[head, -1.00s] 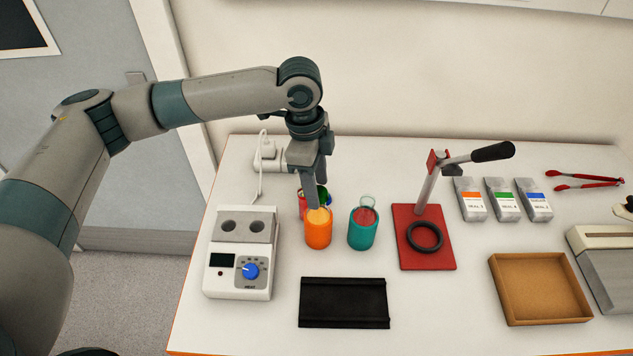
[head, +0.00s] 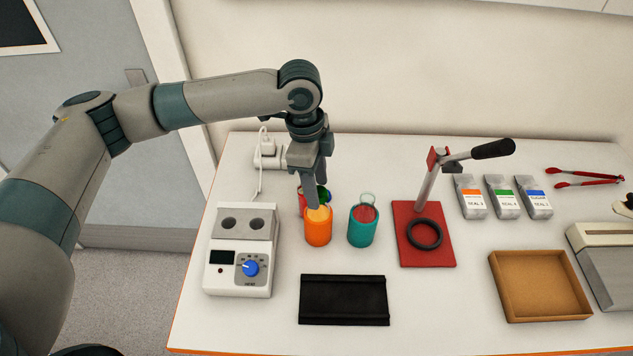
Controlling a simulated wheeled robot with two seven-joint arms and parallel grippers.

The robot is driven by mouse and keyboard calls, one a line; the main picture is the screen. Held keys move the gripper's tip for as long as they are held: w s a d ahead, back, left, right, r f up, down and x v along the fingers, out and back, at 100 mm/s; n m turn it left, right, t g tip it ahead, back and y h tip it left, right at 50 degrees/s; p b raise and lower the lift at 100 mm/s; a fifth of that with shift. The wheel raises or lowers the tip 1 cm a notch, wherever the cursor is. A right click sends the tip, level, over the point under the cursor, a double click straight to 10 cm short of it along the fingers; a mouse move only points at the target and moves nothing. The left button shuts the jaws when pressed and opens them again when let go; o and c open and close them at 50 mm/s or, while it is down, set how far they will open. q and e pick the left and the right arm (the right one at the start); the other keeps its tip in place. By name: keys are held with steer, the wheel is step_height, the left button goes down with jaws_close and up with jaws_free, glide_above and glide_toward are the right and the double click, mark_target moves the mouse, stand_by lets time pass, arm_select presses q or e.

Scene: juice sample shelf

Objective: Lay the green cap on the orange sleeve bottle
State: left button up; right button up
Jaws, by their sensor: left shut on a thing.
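The orange sleeve bottle (head: 318,229) stands upright on the white table, with a pale orange top showing. My left gripper (head: 316,198) points down just behind and above its rim. It is shut on the green cap (head: 324,196), which is mostly hidden by the fingers. Whether the cap touches the bottle cannot be told. A red item (head: 302,203) shows partly behind the orange bottle. My right gripper is not in view.
A teal bottle (head: 361,229) stands close on the right. A white heater box (head: 237,275) is left, a black tray (head: 343,300) in front. A red lever press (head: 427,253), seal pouches (head: 503,200), a brown tray (head: 540,315) and red tongs (head: 586,183) lie farther right.

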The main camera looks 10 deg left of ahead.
arm_select(q)
steer(key=shift+f, duration=0.4)
stand_by(0.3)
steer(key=o, duration=1.1)
steer(key=shift+r, duration=0.1)
steer(key=shift+r+b, duration=0.3)
steer(key=shift+r, duration=0.25)
step_height(320, 180, up, 16)
steer(key=a+b, duration=0.2)
steer(key=b, duration=0.2)
steer(key=shift+b, duration=0.4)
